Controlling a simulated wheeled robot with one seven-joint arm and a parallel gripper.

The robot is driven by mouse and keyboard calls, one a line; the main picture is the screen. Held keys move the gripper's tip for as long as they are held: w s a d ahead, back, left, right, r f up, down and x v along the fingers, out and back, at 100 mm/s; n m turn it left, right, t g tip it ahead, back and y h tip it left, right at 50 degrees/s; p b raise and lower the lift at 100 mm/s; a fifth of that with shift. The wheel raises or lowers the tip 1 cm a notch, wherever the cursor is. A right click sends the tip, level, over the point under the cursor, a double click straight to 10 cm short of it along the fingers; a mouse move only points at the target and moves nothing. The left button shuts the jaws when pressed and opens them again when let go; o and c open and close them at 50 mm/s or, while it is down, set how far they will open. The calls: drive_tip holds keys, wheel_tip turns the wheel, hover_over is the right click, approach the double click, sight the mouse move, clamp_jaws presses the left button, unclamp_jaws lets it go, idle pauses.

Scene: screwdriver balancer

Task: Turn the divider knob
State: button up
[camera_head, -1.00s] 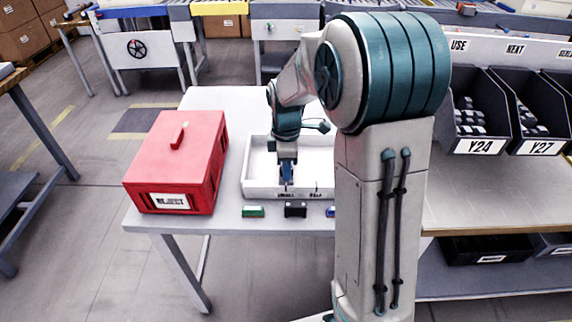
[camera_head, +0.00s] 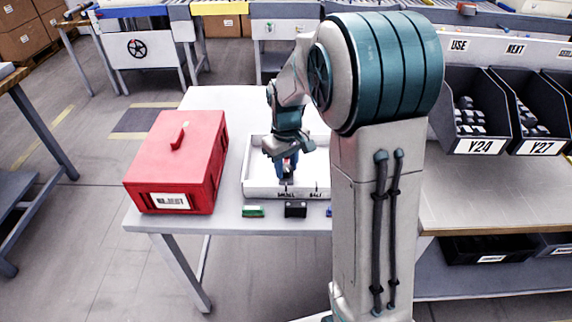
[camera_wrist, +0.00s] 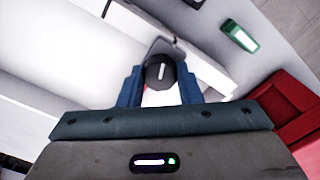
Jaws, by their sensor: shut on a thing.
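The divider knob (camera_wrist: 158,66) is a round black knob with a white line on its top, in the wrist view. The blue fingers of my gripper (camera_wrist: 160,82) stand on either side of it, shut on it. In the head view my gripper (camera_head: 287,171) points down at the front wall of the white tray (camera_head: 256,189). The knob is mostly hidden there by the fingers.
A red reject box (camera_head: 168,155) stands left of the tray. A green block (camera_head: 252,211) and a black block (camera_head: 295,209) lie in front of the tray near the table edge; a blue one (camera_head: 329,211) is partly hidden by my arm. Dark bins (camera_head: 480,145) stand at right.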

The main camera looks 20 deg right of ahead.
sight(286, 168)
drive_tip(key=shift+w+m, duration=0.1)
drive_tip(key=shift+m, duration=2.1)
drive_tip(key=o, duration=1)
drive_tip(key=shift+c, duration=0.2)
wheel_tip(286, 168, up, 14)
drive_tip(key=shift+p, duration=0.4)
